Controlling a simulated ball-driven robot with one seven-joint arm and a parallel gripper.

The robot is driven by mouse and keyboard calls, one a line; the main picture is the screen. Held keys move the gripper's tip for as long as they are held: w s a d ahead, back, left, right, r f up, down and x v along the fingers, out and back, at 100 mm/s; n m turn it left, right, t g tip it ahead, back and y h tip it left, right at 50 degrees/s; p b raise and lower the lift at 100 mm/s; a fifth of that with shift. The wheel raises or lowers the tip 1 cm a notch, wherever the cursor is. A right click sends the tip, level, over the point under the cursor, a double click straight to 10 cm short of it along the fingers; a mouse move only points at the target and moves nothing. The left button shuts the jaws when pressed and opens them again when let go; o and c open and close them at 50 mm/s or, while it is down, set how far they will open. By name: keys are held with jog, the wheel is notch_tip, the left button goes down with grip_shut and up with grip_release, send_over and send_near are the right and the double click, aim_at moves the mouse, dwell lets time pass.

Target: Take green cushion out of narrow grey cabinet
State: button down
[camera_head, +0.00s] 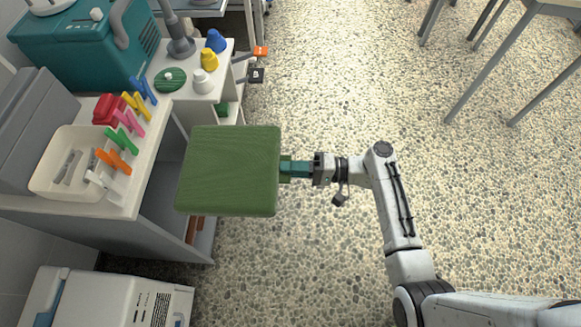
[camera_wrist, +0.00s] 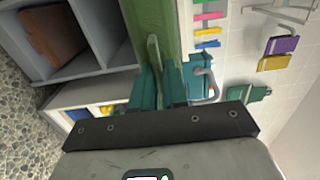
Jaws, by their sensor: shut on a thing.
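The green cushion (camera_head: 232,170) is a thick square pad, held level in front of the narrow grey cabinet (camera_head: 190,243). In the head view it appears outside the cabinet's open front, with its left edge overlapping the cabinet in the picture. My gripper (camera_head: 292,169) is shut on a tab at the cushion's right edge. In the wrist view, the teal fingers (camera_wrist: 158,88) close on the green tab, and the cushion (camera_wrist: 150,25) extends beyond them. The cushion hides part of the cabinet front. In the wrist view a brown thing (camera_wrist: 52,36) lies in a grey compartment.
The cabinet top holds a white bin (camera_head: 75,188), coloured clips (camera_head: 128,122) and a red object (camera_head: 107,109). Small bottles (camera_head: 208,60) stand on the white unit behind. A white machine (camera_head: 105,300) stands at the lower left. The pebbled floor (camera_head: 330,90) right of the cushion is clear.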

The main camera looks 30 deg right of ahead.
notch_tip(320, 180, up, 9)
jog(key=p, duration=0.7)
jog(key=shift+s+d+p, duration=0.2)
jog(key=shift+d+p, duration=0.05)
jog(key=shift+p, duration=0.05)
